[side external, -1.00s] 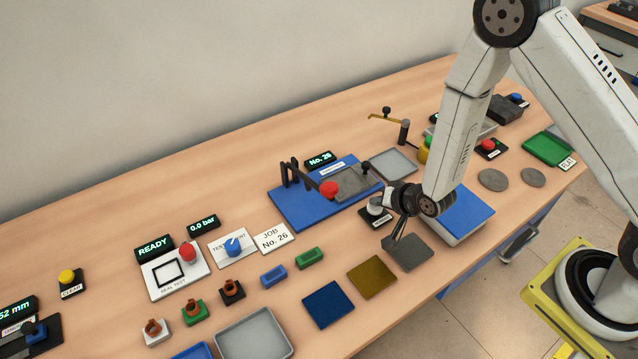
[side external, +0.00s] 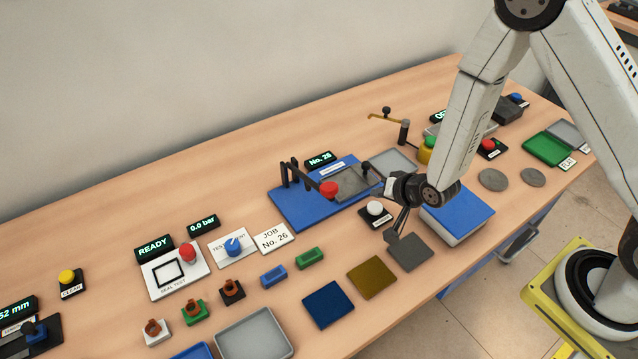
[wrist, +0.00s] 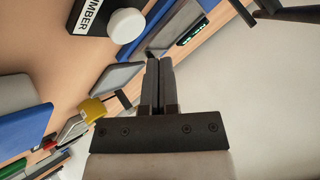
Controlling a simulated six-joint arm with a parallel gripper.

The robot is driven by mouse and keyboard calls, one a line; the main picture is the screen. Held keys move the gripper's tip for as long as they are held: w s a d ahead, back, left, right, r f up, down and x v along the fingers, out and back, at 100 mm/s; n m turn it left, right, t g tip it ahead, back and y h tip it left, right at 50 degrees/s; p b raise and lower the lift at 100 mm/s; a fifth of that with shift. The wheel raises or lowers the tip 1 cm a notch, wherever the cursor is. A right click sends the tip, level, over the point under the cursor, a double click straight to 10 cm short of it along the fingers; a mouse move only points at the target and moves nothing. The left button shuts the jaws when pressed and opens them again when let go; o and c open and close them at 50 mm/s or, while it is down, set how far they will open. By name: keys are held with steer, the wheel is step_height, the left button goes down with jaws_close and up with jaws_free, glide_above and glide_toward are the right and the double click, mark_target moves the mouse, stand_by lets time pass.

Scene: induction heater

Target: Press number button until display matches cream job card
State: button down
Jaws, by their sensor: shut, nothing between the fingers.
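The cream job card (side external: 273,238) lies on the bench and reads "JOB No. 26". The small black display (side external: 320,159) behind the blue press board shows green digits that appear to read "No. 26". The number button (side external: 375,209) is a white round cap on a black base; in the wrist view the white cap (wrist: 126,26) sits beside a "NUMBER" label at upper left. My gripper (side external: 376,189) is shut and empty, above and behind the button and apart from it. Its closed fingers (wrist: 159,64) point toward the press board in the wrist view.
The blue board (side external: 300,209) carries a black lever with a red knob (side external: 329,189), close left of my gripper. A blue-topped box (side external: 458,212) stands right of the button. Flat grey, olive and navy plates lie in front.

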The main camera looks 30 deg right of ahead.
mark_target(377, 209)
steer(key=shift+r, duration=1.6)
steer(key=shift+r, duration=0.1)
steer(key=shift+s+d+r+n, duration=0.2)
steer(key=shift+r+n, duration=0.1)
steer(key=shift+r, duration=0.1)
steer(key=s+d+r+n+g, duration=0.2)
steer(key=s+r+n+g, duration=0.1)
steer(key=s+r, duration=0.2)
steer(key=s+d+r+n+g+h, duration=0.1)
steer(key=s+d+r+n+g, duration=0.1)
steer(key=s, duration=0.5)
step_height(377, 209, up, 4)
steer(key=shift+s+d+f+n+g, duration=0.25)
steer(key=shift+d+n+g, duration=0.1)
steer(key=shift+n+g, duration=0.6)
